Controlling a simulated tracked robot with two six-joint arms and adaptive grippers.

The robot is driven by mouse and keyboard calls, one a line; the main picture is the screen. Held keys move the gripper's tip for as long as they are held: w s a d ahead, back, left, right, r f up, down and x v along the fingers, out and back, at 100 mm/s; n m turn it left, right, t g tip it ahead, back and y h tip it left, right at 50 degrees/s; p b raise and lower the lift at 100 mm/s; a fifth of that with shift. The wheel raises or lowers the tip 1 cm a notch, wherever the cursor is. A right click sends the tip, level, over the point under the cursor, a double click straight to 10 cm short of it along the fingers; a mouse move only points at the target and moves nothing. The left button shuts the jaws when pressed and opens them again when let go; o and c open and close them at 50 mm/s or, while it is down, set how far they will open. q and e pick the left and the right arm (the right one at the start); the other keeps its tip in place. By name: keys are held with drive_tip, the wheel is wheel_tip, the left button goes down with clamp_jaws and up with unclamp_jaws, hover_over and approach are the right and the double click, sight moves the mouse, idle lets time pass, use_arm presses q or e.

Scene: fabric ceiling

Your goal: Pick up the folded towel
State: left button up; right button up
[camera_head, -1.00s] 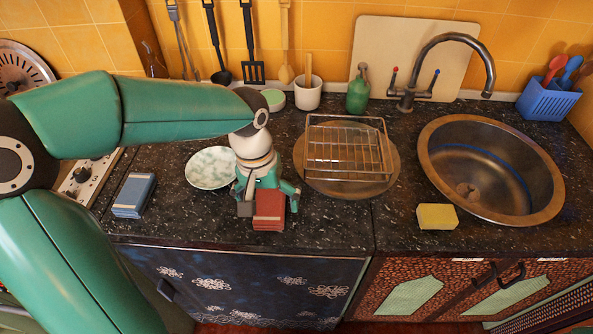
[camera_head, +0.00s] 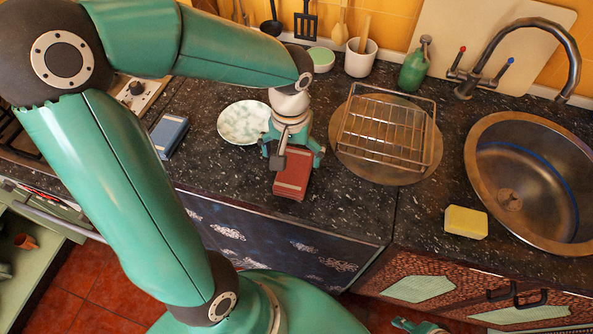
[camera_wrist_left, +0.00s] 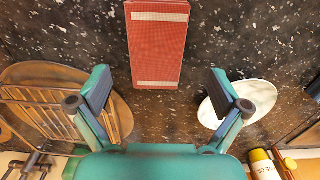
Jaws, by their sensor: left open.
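The folded towel (camera_head: 293,174) is red with pale bands at its ends and lies on the dark speckled counter near its front edge. It also shows in the left wrist view (camera_wrist_left: 158,45), at the top centre. My left gripper (camera_head: 291,158) is over the counter at the towel's back end, partly covering it in the head view. Its two fingers (camera_wrist_left: 159,90) are spread wide, one on each side of the towel's line, with nothing between them gripped. A small teal part of my right gripper (camera_head: 415,326) seems to show at the bottom edge; its jaws cannot be made out.
A pale speckled plate (camera_head: 243,122) lies just behind left of the gripper. A wire rack (camera_head: 388,132) on a round board stands to the right. A blue folded item (camera_head: 169,134) lies left, a yellow sponge (camera_head: 466,222) right, by the sink (camera_head: 520,170).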

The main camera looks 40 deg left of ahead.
sight(295, 168)
use_arm(q)
drive_tip(key=shift+w+d+f+p, duration=0.1)
drive_tip(key=shift+w+f+p, duration=0.1)
drive_tip(key=shift+f, duration=1.3)
drive_tip(key=shift+w+f+p, duration=0.15)
drive_tip(key=shift+f+p, duration=0.05)
drive_tip(key=shift+f, duration=1.3)
drive_tip(key=c, duration=1.2)
drive_tip(key=shift+r, duration=0.2)
wheel_tip(295, 168, up, 20)
drive_tip(key=shift+f, duration=0.15)
